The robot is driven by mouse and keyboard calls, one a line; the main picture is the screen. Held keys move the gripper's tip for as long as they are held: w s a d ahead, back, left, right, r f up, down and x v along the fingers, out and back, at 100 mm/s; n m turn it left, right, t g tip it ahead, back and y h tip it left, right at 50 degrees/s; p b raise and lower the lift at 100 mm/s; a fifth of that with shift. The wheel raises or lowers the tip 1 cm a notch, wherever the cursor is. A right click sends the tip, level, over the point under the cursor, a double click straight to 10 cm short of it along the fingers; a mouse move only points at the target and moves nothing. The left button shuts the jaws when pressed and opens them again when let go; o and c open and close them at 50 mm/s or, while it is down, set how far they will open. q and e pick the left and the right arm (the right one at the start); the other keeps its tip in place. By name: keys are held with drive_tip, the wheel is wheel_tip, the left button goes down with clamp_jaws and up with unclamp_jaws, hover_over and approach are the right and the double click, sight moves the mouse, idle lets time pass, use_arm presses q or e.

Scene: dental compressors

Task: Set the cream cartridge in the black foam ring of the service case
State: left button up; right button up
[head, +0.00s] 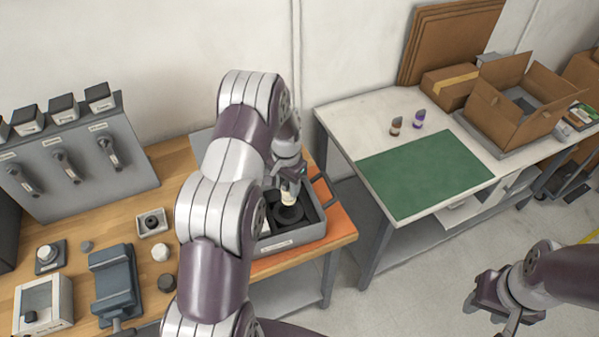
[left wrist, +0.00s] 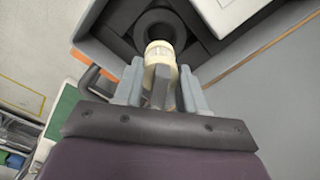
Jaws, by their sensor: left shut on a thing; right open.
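The cream cartridge (left wrist: 160,58) is held between the fingers of my left gripper (left wrist: 160,95); it also shows small in the head view (head: 289,197). The grey service case (head: 292,238) stands open on the orange mat at the right end of the wooden bench. The black foam ring (head: 290,214) lies inside it and shows in the left wrist view (left wrist: 158,22) just beyond the cartridge. The cartridge's far end overlaps the ring's near edge in that view; I cannot tell whether they touch. My right gripper (head: 490,312) is open and empty over the floor at lower right.
My left arm hides part of the bench. A blue-grey vise (head: 115,283), a small tray (head: 152,223) and a white box (head: 43,304) stand left of it. A white table with a green mat (head: 424,173), two small bottles and an open carton (head: 520,110) is at right.

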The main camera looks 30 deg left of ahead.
sight(287, 202)
use_arm(q)
drive_tip(key=shift+a+f, duration=0.1)
drive_tip(key=shift+f, duration=0.75)
drive_tip(key=shift+s+f+b, duration=0.15)
drive_tip(key=shift+s+b, duration=0.2)
drive_tip(key=shift+s, duration=0.25)
drive_tip(key=shift+s+f, duration=0.1)
drive_tip(key=shift+f, duration=0.2)
drive_tip(key=f+b, duration=0.1)
drive_tip(key=f, duration=0.1)
drive_tip(key=w+f+b, duration=0.1)
drive_tip(key=f+b, duration=0.1)
drive_tip(key=shift+f, duration=0.3)
drive_tip(key=shift+s+f, duration=0.1)
drive_tip(key=shift+s, duration=0.15)
use_arm(e)
drive_tip(key=f, duration=0.2)
drive_tip(key=s+f, duration=0.1)
drive_tip(key=f, duration=0.1)
